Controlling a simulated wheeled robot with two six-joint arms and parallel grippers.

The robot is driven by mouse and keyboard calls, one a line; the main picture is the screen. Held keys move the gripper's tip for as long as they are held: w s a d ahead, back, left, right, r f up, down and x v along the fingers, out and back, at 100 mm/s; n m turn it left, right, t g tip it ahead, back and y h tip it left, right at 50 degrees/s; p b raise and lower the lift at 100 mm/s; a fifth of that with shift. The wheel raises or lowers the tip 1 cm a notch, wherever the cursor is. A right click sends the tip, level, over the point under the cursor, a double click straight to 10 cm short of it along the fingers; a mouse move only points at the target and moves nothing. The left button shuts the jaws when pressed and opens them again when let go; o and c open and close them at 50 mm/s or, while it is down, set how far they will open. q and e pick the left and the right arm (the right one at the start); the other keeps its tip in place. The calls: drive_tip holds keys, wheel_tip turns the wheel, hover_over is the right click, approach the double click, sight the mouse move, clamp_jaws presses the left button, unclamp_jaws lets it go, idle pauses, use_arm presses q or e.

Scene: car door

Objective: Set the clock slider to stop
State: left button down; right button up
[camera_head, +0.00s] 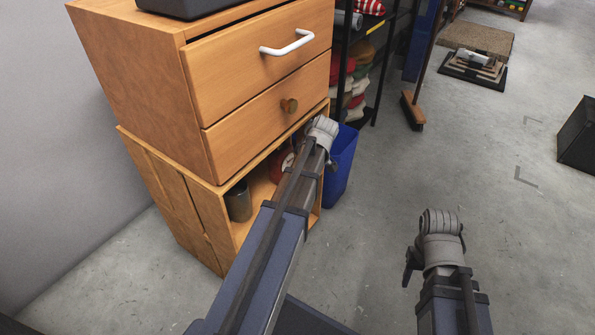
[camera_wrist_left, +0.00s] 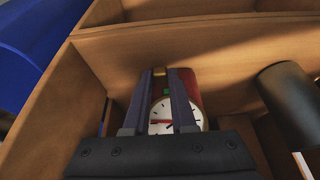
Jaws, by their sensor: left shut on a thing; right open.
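The clock (camera_wrist_left: 190,115) has a red body and a white round face with black marks and a red hand. It sits in the open compartment of the wooden cabinet; a red part of it (camera_head: 281,166) shows in the head view behind my left arm. My left gripper (camera_wrist_left: 161,76) is shut on the clock, its two dark fingers crossing the face. A small green spot (camera_wrist_left: 166,92) shows between the fingers; I cannot tell the slider's position. In the head view the left fingers are hidden behind the arm. My right gripper (camera_head: 409,266) is open, small and partly hidden, over bare floor.
A dark cylinder (camera_head: 238,202) stands left of the clock in the compartment; it also shows in the wrist view (camera_wrist_left: 288,95). Two drawers (camera_head: 262,112) are above. A blue bin (camera_head: 342,165) stands right of the cabinet.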

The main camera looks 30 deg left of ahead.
use_arm(q)
drive_tip(key=shift+s+a, duration=0.1)
drive_tip(key=shift+s, duration=1.3)
drive_tip(key=shift+w, duration=0.1)
drive_tip(key=c, duration=0.7)
unclamp_jaws()
drive_tip(key=shift+r, duration=0.15)
drive_tip(key=p+v, duration=0.7)
drive_tip(key=shift+r, duration=0.25)
